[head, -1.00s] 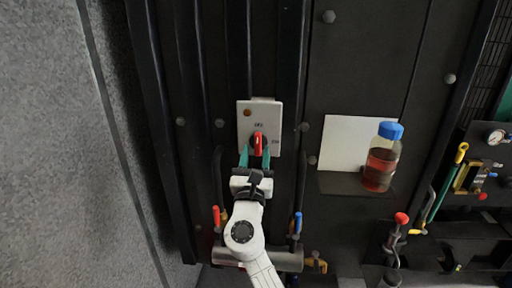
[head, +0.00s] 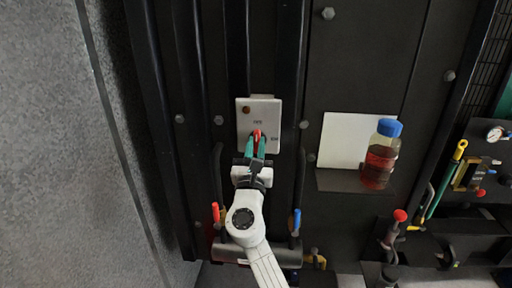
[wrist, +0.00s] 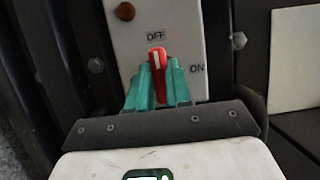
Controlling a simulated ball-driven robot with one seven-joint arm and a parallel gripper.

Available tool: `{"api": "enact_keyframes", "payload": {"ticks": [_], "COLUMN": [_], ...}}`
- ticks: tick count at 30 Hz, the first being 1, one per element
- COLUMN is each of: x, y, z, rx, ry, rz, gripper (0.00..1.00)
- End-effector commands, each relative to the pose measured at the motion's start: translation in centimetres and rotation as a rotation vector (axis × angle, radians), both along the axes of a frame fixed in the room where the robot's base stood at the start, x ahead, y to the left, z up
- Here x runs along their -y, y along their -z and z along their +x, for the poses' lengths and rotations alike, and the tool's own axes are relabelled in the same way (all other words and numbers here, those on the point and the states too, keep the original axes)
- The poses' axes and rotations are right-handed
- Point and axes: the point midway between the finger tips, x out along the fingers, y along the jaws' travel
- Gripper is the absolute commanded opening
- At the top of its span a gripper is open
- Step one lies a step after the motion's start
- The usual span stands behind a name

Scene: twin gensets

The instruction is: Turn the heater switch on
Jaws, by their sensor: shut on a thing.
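The heater switch is a red rotary knob (wrist: 157,72) on a pale switch plate (head: 266,112). In the wrist view the knob stands nearly upright, with its white mark towards the OFF label (wrist: 156,36). The ON label (wrist: 196,69) is to its right. My gripper (head: 255,146) is in front of the plate, its green fingers shut on the knob from both sides. The fingers hide the lower part of the knob. In the head view only the knob's red tip (head: 257,134) shows above the fingers.
An indicator (wrist: 125,11) sits at the plate's upper left. A blue-capped bottle of red liquid (head: 381,154) stands on a small shelf to the right. Red-handled (head: 216,212) and blue-handled (head: 297,221) levers flank my arm below. Dark vertical ribs run beside the plate.

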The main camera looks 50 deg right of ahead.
Motion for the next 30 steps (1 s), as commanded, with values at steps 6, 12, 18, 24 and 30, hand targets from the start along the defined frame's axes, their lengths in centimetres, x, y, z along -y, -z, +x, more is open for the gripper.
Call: {"api": "enact_keyframes", "payload": {"ticks": [6, 12, 18, 24, 30], "x": [-0.02, -0.04, -0.07, -0.09, -0.09], "y": [0.02, 0.12, 0.31, 0.37, 0.32], "z": [0.0, 0.03, 0.07, 0.1, 0.1], "rx": [0.001, 0.029, 0.112, 0.246, 0.396], "ry": [0.0, -0.001, -0.001, -0.002, -0.001], "rz": [0.001, 0.021, 0.086, 0.19, 0.308], "gripper": [0.0, 0.0, 0.0, 0.0, 0.0]}}
